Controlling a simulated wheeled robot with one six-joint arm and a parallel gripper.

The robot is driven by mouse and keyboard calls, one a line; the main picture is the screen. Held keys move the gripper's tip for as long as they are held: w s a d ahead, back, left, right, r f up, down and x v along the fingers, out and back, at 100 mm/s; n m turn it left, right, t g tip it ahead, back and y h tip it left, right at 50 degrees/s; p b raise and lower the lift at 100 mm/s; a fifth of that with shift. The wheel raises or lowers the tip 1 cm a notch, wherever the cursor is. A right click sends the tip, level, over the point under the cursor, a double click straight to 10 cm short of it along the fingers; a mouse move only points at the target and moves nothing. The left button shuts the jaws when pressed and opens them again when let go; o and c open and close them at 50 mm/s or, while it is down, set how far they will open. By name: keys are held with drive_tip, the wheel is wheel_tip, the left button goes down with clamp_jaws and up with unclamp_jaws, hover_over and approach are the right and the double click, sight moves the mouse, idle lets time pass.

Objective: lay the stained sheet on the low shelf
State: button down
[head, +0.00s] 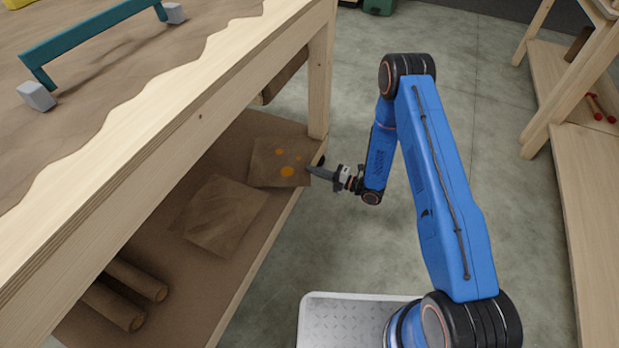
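The stained sheet (264,174) is a brown square with several orange spots. It lies flat at the far end of the low shelf (262,243), under the workbench, and its near right corner reaches the shelf's front edge. Whether the whole sheet rests on the shelf or is slightly above it, I cannot tell. My gripper (311,170) comes in from the right, over the shelf's front edge. Its dark fingers look closed together on the sheet's right edge. The fingertips are small and seen from the side.
A plain brown sheet (222,215) lies nearer on the shelf, close to the stained one. Brown rolls (135,281) lie at its near end. The workbench top (180,97) overhangs the shelf, and a leg (320,85) stands just beyond the stained sheet.

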drive_tip(key=shift+f, duration=2.6)
drive_tip(key=c, duration=2)
unclamp_jaws()
drive_tip(key=shift+f, duration=0.1)
drive_tip(key=shift+c, duration=0.2)
drive_tip(key=v, duration=1.2)
